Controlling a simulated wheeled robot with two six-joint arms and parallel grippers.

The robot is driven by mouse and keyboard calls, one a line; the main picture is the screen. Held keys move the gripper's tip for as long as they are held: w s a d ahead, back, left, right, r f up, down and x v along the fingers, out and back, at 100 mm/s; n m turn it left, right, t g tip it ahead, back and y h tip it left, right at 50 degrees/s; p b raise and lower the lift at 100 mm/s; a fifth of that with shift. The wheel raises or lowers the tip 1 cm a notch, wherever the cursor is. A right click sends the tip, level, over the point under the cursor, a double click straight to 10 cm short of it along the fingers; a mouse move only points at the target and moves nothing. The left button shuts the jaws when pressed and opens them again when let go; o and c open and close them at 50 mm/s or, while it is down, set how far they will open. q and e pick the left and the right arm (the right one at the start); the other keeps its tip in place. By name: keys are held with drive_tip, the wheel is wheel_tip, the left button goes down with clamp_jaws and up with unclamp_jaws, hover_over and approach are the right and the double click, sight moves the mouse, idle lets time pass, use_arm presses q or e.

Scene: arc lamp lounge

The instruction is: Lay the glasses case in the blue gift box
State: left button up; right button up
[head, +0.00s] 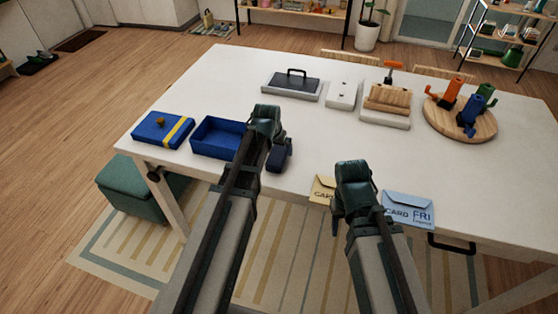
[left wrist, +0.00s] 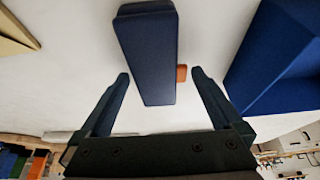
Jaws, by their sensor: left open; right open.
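The dark blue glasses case (head: 279,155) lies on the white table just right of the blue gift box (head: 205,149). The box stands open and looks empty, and its blue lid (head: 162,130) with a yellow stripe and a knob lies to its left. My left gripper (head: 272,136) is open above the table beside the case. In the left wrist view the case (left wrist: 150,55) shows between and beyond the spread fingers (left wrist: 160,76), and the box (left wrist: 280,60) is at the right. My right gripper (head: 350,190) is open and empty at the table's front edge; its fingertips are partly hidden.
A yellow card envelope (head: 322,188) and a light blue one (head: 408,208) lie near the front edge by my right gripper.

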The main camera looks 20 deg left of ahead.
use_arm(q)
drive_tip(key=c, duration=1.4)
drive_tip(key=shift+r+p, duration=0.25)
drive_tip(key=shift+p, duration=0.05)
use_arm(e)
drive_tip(key=shift+r, duration=0.25)
